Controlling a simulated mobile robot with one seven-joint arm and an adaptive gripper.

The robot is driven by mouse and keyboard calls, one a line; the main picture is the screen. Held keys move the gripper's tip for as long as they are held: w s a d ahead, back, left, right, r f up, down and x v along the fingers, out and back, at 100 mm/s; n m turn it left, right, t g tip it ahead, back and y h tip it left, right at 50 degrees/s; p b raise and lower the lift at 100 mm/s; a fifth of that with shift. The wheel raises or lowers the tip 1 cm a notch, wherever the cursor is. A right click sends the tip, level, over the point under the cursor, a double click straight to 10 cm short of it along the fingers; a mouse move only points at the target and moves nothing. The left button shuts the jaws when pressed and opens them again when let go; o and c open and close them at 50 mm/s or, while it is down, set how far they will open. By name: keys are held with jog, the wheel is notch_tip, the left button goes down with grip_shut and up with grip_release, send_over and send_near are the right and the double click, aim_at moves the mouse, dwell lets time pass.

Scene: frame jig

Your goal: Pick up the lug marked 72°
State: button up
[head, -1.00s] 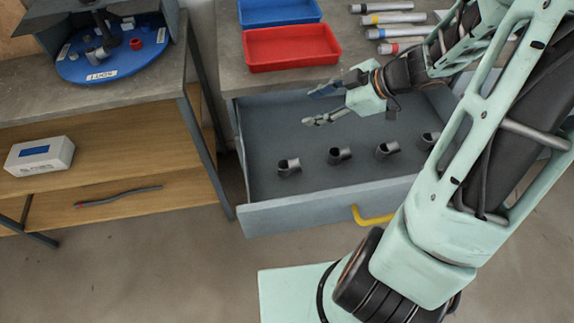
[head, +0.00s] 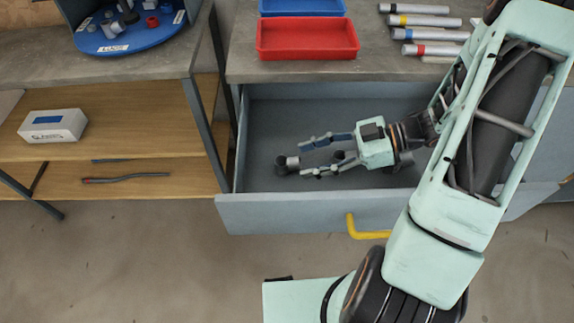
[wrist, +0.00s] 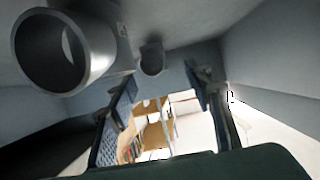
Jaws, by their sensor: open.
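My gripper (head: 304,160) is open inside the pulled-out drawer (head: 270,212), its fingers pointing left. A short grey tubular lug (head: 287,164) stands just beyond the fingertips, apart from them. Another dark lug (head: 340,157) shows partly between the fingers. In the wrist view, a large open-ended lug (wrist: 65,50) is close at the upper left, outside my gripper (wrist: 160,82). A smaller lug (wrist: 152,60) lies farther off, between the finger lines. No 72° mark is readable on any lug. The other lugs in the row are hidden by my arm.
The drawer walls enclose my gripper, with a yellow handle (head: 362,228) in front. Red (head: 306,40) and blue (head: 300,7) trays and several tubes (head: 430,34) lie on the worktop above. A blue round board (head: 130,35) sits on the left bench.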

aim_at(292, 160)
jog(key=x, duration=0.2)
jog(key=b+x, duration=0.1)
jog(key=x, duration=0.4)
jog(key=shift+w+a, duration=0.3)
jog(key=shift+w, duration=0.05)
jog(key=shift+c, duration=0.4)
grip_shut()
